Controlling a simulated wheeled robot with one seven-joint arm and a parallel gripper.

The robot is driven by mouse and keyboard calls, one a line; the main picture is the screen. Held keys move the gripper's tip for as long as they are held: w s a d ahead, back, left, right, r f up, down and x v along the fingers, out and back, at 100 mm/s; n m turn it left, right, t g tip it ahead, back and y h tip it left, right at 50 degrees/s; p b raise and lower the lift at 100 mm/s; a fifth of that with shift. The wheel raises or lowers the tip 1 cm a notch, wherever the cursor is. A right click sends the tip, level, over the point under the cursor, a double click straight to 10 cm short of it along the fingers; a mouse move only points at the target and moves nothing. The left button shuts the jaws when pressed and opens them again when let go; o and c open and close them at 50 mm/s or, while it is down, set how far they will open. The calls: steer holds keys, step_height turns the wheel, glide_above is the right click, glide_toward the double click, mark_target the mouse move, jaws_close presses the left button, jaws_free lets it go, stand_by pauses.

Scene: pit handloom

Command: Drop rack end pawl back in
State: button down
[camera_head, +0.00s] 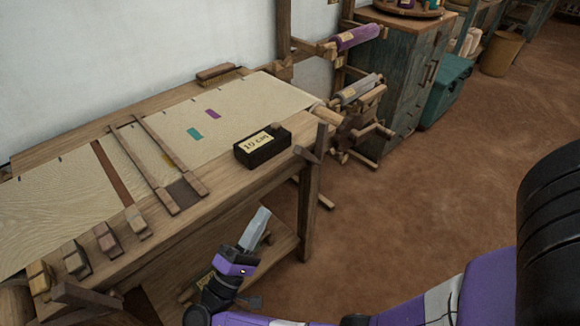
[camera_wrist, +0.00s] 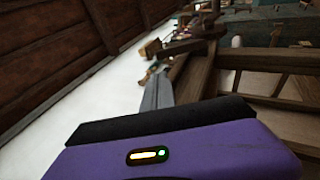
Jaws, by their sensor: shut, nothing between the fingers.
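My gripper (camera_head: 262,213) is shut and empty. Its grey fingers point up beside the front edge of the wooden loom (camera_head: 205,222), in front of its lower frame. In the wrist view the closed grey fingers (camera_wrist: 157,92) show past the purple wrist housing, near a wooden beam. A small wooden lever-like piece (camera_head: 307,155) sits tilted at the loom's right front post (camera_head: 319,145), apart from my gripper. I cannot tell whether it is the rack end pawl. No rack teeth can be made out.
Several wooden blocks (camera_head: 107,237) line the loom's front left edge. A blue-grey cabinet (camera_head: 395,85) and teal chest (camera_head: 447,90) stand behind. The brown floor (camera_head: 420,200) to the right is clear.

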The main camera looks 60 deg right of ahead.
mark_target(298, 150)
steer(key=shift+d, duration=0.1)
steer(key=p+x, duration=0.3)
steer(key=x, duration=1)
steer(key=shift+d+r, duration=0.2)
steer(key=shift+d, duration=0.15)
steer(key=r+p, duration=0.1)
steer(key=r+y+p, duration=0.1)
steer(key=p, duration=0.1)
steer(key=shift+s+d+r+m, duration=0.1)
steer(key=shift+s+d+m, duration=0.05)
steer(key=shift+d+m, duration=0.2)
steer(key=d+r+y+p, duration=0.1)
steer(key=d+y+p, duration=0.1)
steer(key=p, duration=0.2)
steer(key=s+d+r+m+y+p, duration=0.1)
steer(key=d+r+y+p, duration=0.1)
steer(key=p, duration=0.2)
steer(key=s+d+r+y+p, duration=0.1)
steer(key=d+y+p, duration=0.1)
steer(key=y+p, duration=0.1)
steer(key=shift+s+r+t+p, duration=0.1)
steer(key=shift+r+t+p, duration=0.25)
steer(key=shift+p, duration=0.5)
steer(key=shift+s+d+m+y+p, duration=0.25)
steer(key=shift+d+m+y+p, duration=0.1)
steer(key=shift+d+y+p, duration=0.3)
steer(key=shift+p+x, duration=0.5)
steer(key=shift+x, duration=0.5)
